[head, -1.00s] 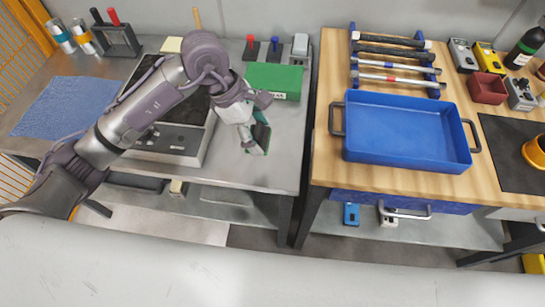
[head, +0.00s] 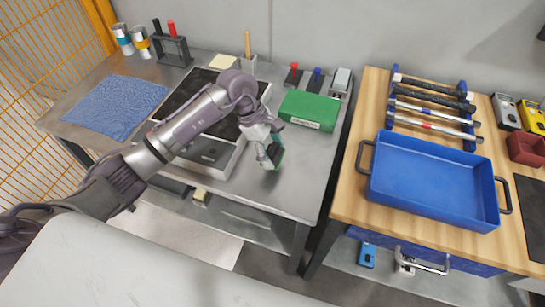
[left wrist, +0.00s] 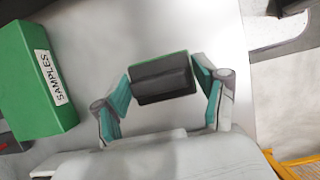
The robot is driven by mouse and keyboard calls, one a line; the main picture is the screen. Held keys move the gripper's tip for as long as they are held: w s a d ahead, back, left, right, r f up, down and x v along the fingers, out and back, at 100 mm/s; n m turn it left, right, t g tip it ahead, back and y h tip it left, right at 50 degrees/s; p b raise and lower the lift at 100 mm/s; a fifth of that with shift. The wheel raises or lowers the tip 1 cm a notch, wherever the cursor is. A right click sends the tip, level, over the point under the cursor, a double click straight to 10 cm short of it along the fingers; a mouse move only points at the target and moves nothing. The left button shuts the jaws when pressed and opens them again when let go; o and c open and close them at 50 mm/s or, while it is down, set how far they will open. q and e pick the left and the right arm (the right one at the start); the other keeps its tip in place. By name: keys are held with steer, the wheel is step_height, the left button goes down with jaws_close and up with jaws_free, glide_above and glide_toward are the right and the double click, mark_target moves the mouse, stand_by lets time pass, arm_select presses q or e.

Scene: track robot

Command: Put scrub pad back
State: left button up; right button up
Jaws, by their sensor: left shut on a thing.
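The scrub pad is a dark block with a green edge in the left wrist view (left wrist: 165,80). It also shows in the head view (head: 277,155) as a small dark and green piece. My left gripper (head: 270,156) is shut on it, with one teal-padded finger at each end of the block in the left wrist view (left wrist: 165,85). The pad is over the grey metal worktop (head: 290,188), in front of a green box; I cannot tell whether it touches the top. My right gripper is not in view.
The green box (head: 303,112), labelled SAMPLES, stands behind the gripper. A dark-topped device (head: 215,155) is close on the left, partly behind my arm. A blue cloth (head: 115,105) lies farther left. A wooden bench with a blue tray (head: 435,185) stands right, across a gap.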

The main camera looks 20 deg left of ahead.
mark_target(272, 158)
arm_select(q)
step_height(272, 158, down, 4)
steer(key=shift+r+p, duration=0.25)
steer(key=shift+p, duration=0.1)
steer(key=shift+f, duration=0.25)
steer(key=o, duration=1.1)
steer(key=shift+r, duration=0.1)
steer(key=shift+a+r, duration=0.1)
steer(key=shift+r, duration=0.15)
steer(key=b+v, duration=0.1)
steer(key=v, duration=1)
steer(key=shift+s+r, duration=0.1)
steer(key=shift+r, duration=0.25)
